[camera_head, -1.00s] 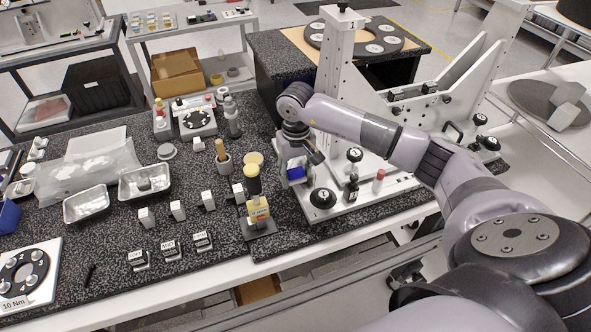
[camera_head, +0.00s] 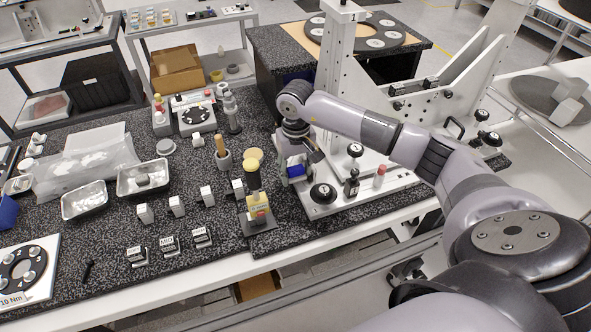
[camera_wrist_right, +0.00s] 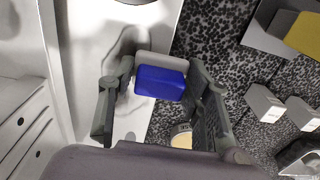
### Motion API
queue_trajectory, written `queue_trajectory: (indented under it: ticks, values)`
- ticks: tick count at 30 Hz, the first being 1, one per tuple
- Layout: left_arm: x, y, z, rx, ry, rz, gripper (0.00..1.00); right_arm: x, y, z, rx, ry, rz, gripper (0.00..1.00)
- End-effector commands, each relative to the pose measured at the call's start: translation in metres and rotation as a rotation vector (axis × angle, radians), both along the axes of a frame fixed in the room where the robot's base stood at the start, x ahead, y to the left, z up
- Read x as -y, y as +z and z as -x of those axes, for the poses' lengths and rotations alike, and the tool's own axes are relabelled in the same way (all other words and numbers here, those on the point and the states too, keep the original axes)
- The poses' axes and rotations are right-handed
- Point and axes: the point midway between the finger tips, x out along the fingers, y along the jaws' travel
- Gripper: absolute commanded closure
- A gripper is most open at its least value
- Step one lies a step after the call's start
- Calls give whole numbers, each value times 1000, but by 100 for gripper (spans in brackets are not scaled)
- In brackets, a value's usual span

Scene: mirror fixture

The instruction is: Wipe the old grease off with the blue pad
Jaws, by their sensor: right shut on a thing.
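The blue pad (camera_head: 296,170) has a pale grey backing and is held between the fingers of my right gripper (camera_head: 293,166). In the right wrist view the pad (camera_wrist_right: 162,83) sits between the two dark fingers, its blue side showing. The gripper is at the left edge of the white mirror fixture (camera_head: 338,60), close to its base plate (camera_head: 345,205). I cannot tell whether the pad touches the plate. No old grease can be made out. My left gripper is not in view.
A yellow-and-black tool (camera_head: 256,208) stands just left of the gripper.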

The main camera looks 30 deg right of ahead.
Motion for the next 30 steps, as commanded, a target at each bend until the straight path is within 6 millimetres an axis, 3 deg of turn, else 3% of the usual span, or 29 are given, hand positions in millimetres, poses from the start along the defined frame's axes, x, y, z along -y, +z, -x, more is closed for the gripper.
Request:
queue_trajectory:
  ticks: [19,30]
  values:
    - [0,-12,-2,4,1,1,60,2,-11,0,1,-1,1,96]
    - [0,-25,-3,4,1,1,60,31,-10,8,0,-2,2,96]
